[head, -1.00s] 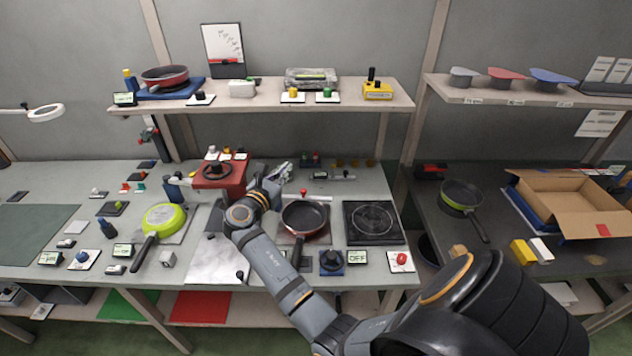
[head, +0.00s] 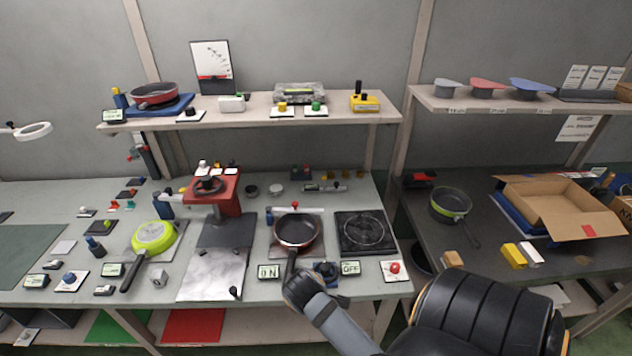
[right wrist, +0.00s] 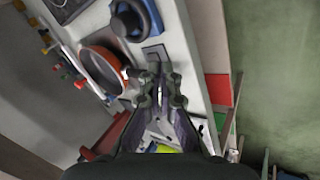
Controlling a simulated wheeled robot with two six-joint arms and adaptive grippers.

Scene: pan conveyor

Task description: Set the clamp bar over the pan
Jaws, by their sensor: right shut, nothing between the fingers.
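The dark pan with a reddish outside (head: 297,231) sits on its station on the bench, handle towards me. It also shows in the right wrist view (right wrist: 103,68). The pale clamp bar (head: 310,210) with a red knob lies crosswise at the pan's far edge, its left end by a small blue part. I cannot tell whether it touches the rim. My right gripper (head: 297,281) is shut and empty, over the near end of the pan's handle and apart from the bar. It fills the middle of the right wrist view (right wrist: 158,90). My left gripper is not in view.
A black hotplate (head: 362,231) is right of the pan. A blue knob (head: 325,270), ON sign (head: 268,271) and OFF sign (head: 349,268) sit near the front. A red press (head: 215,190) and a green pan (head: 153,236) are to the left.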

